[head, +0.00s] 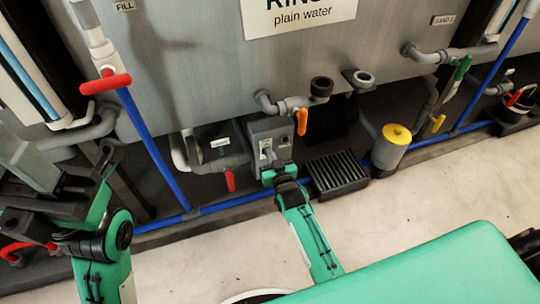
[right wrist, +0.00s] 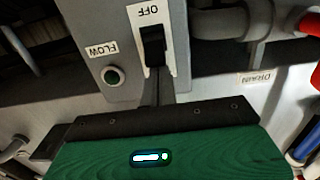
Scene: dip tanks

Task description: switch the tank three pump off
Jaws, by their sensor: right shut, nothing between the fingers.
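The grey pump switch box (head: 270,140) is on the front of the tank marked "plain water"; no tank number is readable. In the right wrist view its black switch lever (right wrist: 152,45) sits on a white plate, its broad end close to the upside-down OFF label (right wrist: 149,11). A green FLOW lamp (right wrist: 113,76) beside it looks dark. My right gripper (head: 268,170) is shut and empty, right below the switch in the head view; contact cannot be told. My left gripper (head: 40,175) is at the left edge, its fingers unclear.
A red-handled drain valve (head: 230,180) is left of the box. An orange-handled valve (head: 301,120) is close above right. A black finned block (head: 338,174) and a yellow-capped canister (head: 392,148) stand right. A blue pipe (head: 235,205) runs low along the tanks. The pale floor is clear.

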